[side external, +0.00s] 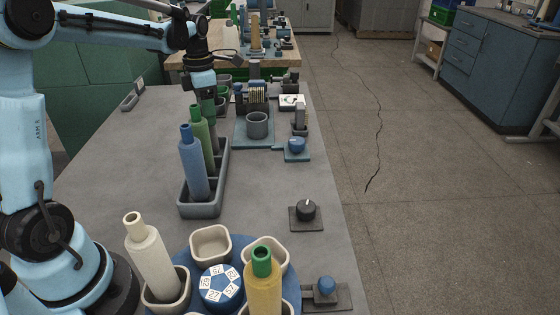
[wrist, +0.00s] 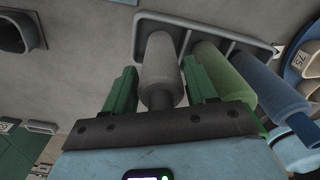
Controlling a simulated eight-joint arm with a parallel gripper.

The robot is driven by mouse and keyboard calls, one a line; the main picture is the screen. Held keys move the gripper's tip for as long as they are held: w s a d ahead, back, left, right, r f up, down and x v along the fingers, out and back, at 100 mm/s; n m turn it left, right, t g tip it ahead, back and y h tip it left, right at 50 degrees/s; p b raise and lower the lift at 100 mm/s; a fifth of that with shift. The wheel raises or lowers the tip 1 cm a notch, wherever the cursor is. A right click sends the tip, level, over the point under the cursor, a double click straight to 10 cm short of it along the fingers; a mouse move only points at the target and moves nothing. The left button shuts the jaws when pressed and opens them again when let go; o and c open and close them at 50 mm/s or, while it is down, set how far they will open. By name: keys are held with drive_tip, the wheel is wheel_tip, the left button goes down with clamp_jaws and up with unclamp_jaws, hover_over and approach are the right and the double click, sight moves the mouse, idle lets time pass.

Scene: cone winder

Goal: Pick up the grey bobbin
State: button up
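The grey bobbin stands in a long grey tray (side external: 201,209); in the wrist view the grey bobbin (wrist: 160,62) shows in the middle, its narrow neck toward my palm. My gripper (wrist: 161,72) is open, with one green finger on each side of the bobbin and small gaps visible. In the side view my gripper (side external: 207,98) is low over the tray's far end, where the bobbin is mostly hidden. A green bobbin (wrist: 223,72) and a blue bobbin (wrist: 268,88) stand beside it in the same tray; the side view shows the blue one (side external: 193,165) nearest.
A blue carousel (side external: 182,261) with cream cups holds a cream bobbin (side external: 152,262) and a yellow bobbin (side external: 263,288) at the front. A black knob (side external: 306,210) and a blue button (side external: 296,145) sit to the right. A grey cup (side external: 257,127) stands right of the tray.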

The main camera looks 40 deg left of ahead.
drive_tip(key=c, duration=0.5)
drive_tip(key=shift+r, duration=0.1)
drive_tip(key=shift+c, duration=0.2)
drive_tip(key=shift+r, duration=0.45)
drive_tip(key=r, duration=0.2)
drive_tip(key=d+r, duration=0.1)
drive_tip(key=shift+r, duration=0.35)
drive_tip(key=s+d+r, duration=0.1)
drive_tip(key=d+r, duration=0.9)
drive_tip(key=r, duration=0.2)
drive_tip(key=shift+s+d+r, duration=0.25)
drive_tip(key=shift+d, duration=0.05)
